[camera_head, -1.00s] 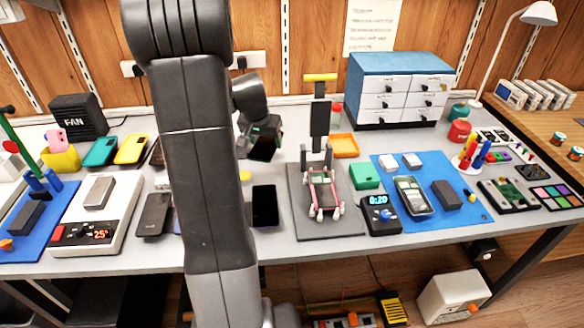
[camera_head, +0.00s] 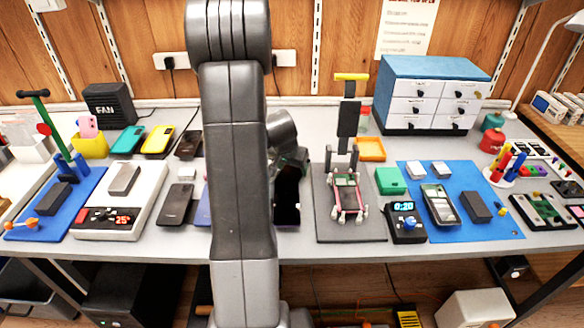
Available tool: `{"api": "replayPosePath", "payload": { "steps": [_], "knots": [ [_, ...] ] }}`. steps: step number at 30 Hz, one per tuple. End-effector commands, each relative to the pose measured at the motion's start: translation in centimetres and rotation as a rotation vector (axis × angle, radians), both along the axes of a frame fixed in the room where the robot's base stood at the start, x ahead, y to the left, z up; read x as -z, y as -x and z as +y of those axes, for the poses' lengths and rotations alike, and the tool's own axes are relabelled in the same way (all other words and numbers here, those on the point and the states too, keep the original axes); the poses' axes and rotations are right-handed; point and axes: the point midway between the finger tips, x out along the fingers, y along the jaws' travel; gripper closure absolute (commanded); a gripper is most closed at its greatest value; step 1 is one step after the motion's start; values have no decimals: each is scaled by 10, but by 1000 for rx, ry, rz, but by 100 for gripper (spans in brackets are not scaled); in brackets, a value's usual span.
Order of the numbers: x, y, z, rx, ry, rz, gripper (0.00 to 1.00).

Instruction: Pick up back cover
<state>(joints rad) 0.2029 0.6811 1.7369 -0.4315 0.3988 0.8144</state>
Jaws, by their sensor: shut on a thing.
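My gripper (camera_head: 291,160) is partly hidden behind my own arm, near the middle of the table. It is shut on a dark, flat, glossy panel (camera_head: 287,182), which looks like the back cover. The panel hangs below the jaws, over or in front of a black phone lying on the table. The two dark shapes run together, so I cannot tell where one ends or whether they touch. My arm hides the panel's left side.
A grey mat (camera_head: 375,228) with a clamp stand holding a phone frame (camera_head: 346,192) is just to the right. A blue mat (camera_head: 480,228) lies beyond it. A heating plate (camera_head: 143,207) and a dark phone (camera_head: 176,203) are left of my arm.

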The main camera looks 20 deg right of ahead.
Motion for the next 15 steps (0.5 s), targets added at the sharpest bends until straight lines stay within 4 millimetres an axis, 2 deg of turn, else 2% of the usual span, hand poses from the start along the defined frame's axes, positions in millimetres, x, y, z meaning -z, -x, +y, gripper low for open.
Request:
{"api": "replayPosePath", "payload": {
  "steps": [8, 9, 10, 15],
  "knots": [
    [3, 0, 0, 0, 0, -2, 64],
    [3, 0, 0, 0, 1, -1, 35],
    [2, 0, 0, 0, 1, -1, 29],
    [1, 0, 0, 0, 1, -1, 28]
  ]
}}
